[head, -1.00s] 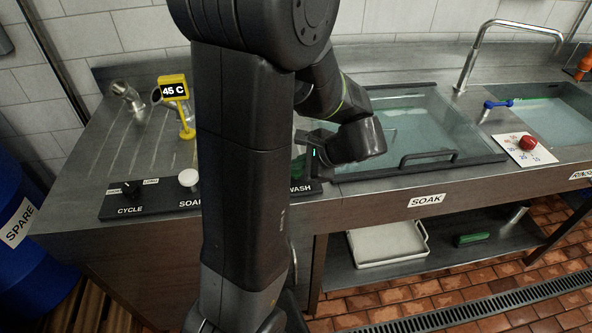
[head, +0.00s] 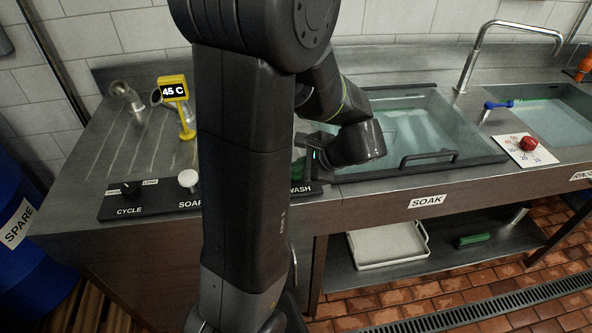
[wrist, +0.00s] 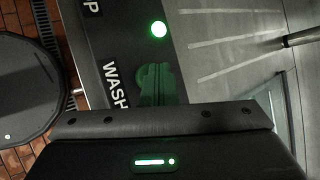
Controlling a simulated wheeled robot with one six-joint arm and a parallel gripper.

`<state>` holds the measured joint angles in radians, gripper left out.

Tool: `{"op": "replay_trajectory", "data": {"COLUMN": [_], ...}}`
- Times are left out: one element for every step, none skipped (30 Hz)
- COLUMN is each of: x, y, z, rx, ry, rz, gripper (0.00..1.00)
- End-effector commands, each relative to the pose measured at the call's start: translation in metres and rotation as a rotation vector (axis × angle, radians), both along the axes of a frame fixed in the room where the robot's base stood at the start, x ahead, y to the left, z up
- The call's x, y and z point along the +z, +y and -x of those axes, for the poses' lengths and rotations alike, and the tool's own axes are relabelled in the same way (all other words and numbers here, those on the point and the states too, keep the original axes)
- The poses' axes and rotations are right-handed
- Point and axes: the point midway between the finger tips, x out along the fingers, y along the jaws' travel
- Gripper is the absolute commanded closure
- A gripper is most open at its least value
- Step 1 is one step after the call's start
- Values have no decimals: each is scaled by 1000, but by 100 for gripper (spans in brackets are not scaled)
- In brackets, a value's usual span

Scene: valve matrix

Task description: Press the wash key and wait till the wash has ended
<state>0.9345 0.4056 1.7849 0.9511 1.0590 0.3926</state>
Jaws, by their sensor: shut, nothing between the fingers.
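The wash key (wrist: 146,74) is a round green button on the black panel beside the WASH label (wrist: 115,84). My gripper (wrist: 156,68) is shut and empty, its fingers over the key and hiding much of it. I cannot tell whether the fingertips touch or press it. A round lamp (wrist: 159,29) on the panel near the key glows green-white. In the head view, my gripper (head: 305,166) points down at the panel's right end, just above the WASH label (head: 301,189), and my arm hides part of the panel.
The panel also bears a CYCLE knob (head: 130,188) and a pale soap knob (head: 188,178). A yellow 45 C display (head: 173,89) stands behind. The soak basin (head: 420,173) with water lies to the right, near a red knob (head: 528,143) on a dial plate.

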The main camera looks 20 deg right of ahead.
Motion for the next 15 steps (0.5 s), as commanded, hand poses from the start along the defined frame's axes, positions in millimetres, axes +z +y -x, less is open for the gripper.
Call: {"op": "replay_trajectory", "data": {"x": [3, 5, 8, 10, 12, 14, 15, 16, 17, 17, 17, 17, 17, 17, 17], "y": [0, 0, 0, 0, 0, 0, 0, 0, 0, 0, 0, 0, 0, 0, 0], "z": [0, 0, 0, 0, 0, 0, 0, 0, 0, 0, 0, 0, 0, 0, 0], "rx": [1, 1, 1, 1, 1, 1, 1, 1, 1, 1, 1, 1, 1, 1, 1], "ry": [1, 1, 1, 1, 0, 0, 0, 0, 0, 0, 0, 0, 0, 0, 0], "rz": [0, 0, 1, 1, 1, 1, 1, 1, 1, 1, 1, 1, 1, 1, 1], "gripper": [100, 100, 100, 100, 100, 100, 100, 100, 100, 100, 100, 100, 100, 100, 100]}}
